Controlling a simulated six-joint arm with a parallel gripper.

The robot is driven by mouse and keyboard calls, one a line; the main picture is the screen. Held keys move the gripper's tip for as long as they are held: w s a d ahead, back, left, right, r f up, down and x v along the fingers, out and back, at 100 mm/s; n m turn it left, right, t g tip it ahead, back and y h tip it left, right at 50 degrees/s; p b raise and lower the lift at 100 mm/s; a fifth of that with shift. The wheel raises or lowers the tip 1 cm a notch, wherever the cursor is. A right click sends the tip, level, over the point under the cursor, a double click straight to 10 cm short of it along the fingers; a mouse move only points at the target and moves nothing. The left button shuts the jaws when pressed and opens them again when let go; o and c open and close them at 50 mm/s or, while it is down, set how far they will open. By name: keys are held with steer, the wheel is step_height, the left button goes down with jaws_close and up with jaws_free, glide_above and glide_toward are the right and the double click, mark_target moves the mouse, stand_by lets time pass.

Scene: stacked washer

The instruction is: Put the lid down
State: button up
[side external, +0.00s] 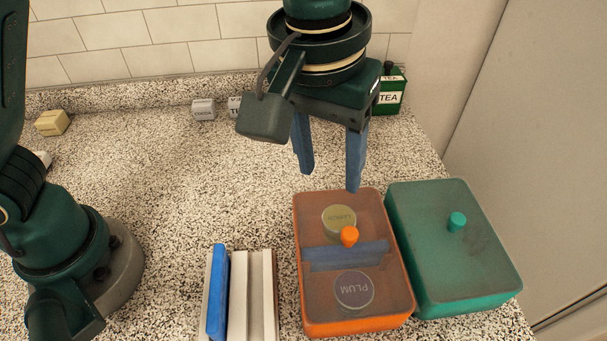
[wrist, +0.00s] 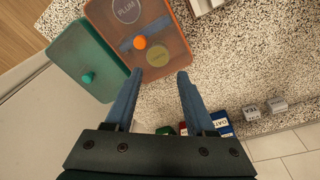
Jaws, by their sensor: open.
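An orange box with a see-through lid (side external: 318,218) and an orange knob (side external: 349,236) stands on the counter. The lid lies on the box, and a PLUM disc, a second yellowish labelled disc and a blue strip show through it. It also shows in the wrist view, its knob at the lid's middle (wrist: 140,42). A teal box with a teal lid (side external: 450,250) and knob stands right beside it, closed. My gripper (side external: 329,180) is open and empty, above and behind the orange box.
A rack with a blue panel (side external: 217,292) and pale slats stands left of the orange box. A green TEA tin (side external: 391,92), small grey blocks (side external: 203,110) and a yellowish block (side external: 52,122) sit near the tiled wall. The counter's middle left is clear.

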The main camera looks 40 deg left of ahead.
steer(key=s+a+r+t, duration=0.1)
steer(key=a+r, duration=0.1)
steer(key=a, duration=0.4)
steer(key=s+a+r+t, duration=0.1)
steer(key=s+a+r, duration=0.1)
steer(key=a, duration=0.4)
steer(key=s+a+f+m+t, duration=0.1)
steer(key=s+a+f, duration=0.2)
steer(key=s+a, duration=0.2)
steer(key=shift+s+a+f+m+t, duration=0.25)
steer(key=shift+a+m+t, duration=0.05)
steer(key=shift+a, duration=0.45)
steer(key=shift+o, duration=0.6)
steer(key=shift+s+a+f, duration=0.2)
steer(key=shift+s+f, duration=0.05)
steer(key=shift+f, duration=0.05)
